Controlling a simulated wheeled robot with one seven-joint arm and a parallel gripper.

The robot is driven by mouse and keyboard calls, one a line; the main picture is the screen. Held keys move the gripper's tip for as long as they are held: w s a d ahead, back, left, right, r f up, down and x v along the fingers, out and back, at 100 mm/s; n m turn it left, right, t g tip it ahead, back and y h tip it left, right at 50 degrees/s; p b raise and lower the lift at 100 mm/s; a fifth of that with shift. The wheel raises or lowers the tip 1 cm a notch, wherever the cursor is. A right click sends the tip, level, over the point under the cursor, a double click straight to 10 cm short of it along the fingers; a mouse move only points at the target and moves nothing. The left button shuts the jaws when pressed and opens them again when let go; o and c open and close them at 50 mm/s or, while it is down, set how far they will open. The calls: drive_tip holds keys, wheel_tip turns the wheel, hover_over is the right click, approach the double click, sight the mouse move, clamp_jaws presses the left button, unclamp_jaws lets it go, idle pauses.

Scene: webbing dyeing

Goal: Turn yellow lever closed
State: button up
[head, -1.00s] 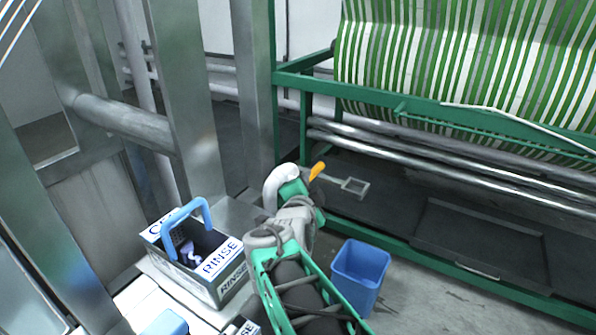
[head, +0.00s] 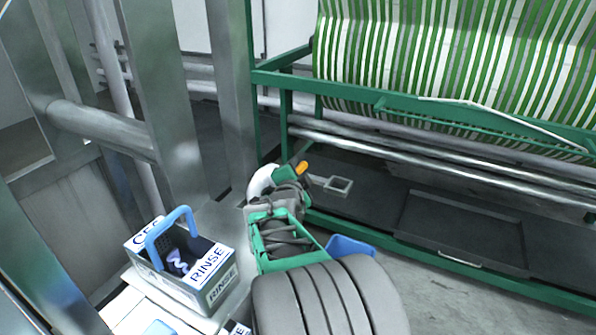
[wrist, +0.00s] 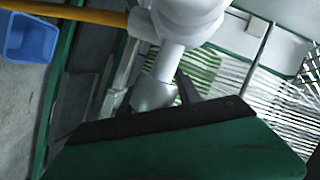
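The yellow lever (head: 302,168) shows as a short orange-yellow tip beside my gripper in the head view. In the wrist view the lever (wrist: 80,13) is a long bar along the top left, joined to a white valve body (wrist: 185,20). A white curved pipe (head: 262,181) is just left of my gripper in the head view. In the wrist view my gripper (wrist: 158,88) has two dark fingers spread apart, one on each side of the white valve's lower neck. They look open, and no grip on the lever shows. My arm hides part of the valve in the head view.
A blue bin (head: 352,246) stands on the floor, partly behind my arm. A RINSE box (head: 222,275) with a blue-handled basket (head: 172,235) is at lower left. A green frame (head: 430,110) with striped webbing stands at right; metal posts (head: 165,90) are at left.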

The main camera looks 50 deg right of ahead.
clamp_jaws()
idle(1.2)
